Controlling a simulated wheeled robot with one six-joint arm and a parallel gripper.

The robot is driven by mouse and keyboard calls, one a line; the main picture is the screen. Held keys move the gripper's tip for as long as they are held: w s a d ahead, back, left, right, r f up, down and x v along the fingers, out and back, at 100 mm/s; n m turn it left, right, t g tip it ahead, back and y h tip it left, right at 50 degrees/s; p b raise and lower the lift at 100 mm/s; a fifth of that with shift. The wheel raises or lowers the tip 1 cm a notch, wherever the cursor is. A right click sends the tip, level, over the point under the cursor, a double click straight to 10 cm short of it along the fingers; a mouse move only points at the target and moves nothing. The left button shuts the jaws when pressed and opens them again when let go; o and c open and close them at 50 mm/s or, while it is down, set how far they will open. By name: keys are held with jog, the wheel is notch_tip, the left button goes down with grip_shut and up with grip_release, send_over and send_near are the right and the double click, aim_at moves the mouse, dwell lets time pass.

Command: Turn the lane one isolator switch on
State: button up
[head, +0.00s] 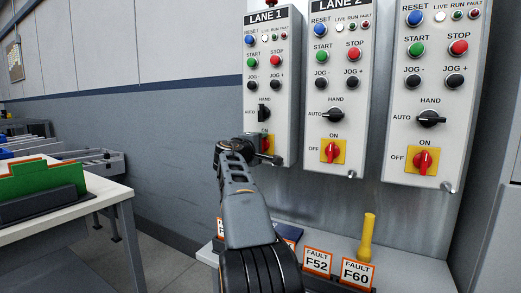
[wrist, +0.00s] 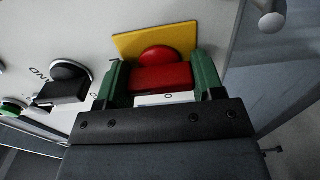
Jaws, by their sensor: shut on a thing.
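The lane one panel (head: 270,85) is a light grey box with buttons and a selector. Its isolator switch, a red knob on a yellow plate, sits at the panel's bottom and is mostly hidden behind my gripper (head: 262,152) in the head view. In the wrist view the red knob (wrist: 160,77) lies between the two green fingers of my gripper (wrist: 162,84), which is shut on it. The yellow plate (wrist: 150,43) shows beyond the knob. Whether the knob points to on or off is hard to tell.
The lane two panel (head: 331,90) and a third panel (head: 432,90) stand close on the right, with similar isolators. Below is a ledge with fault cards (head: 317,262) and a yellow upright object (head: 367,237). A white table (head: 110,192) is at the left.

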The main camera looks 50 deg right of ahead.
dwell(0.5)
jog(key=o, duration=0.9)
jog(key=v, duration=1.3)
jog(key=shift+s+a+f, duration=0.1)
jog(key=shift+a, duration=0.3)
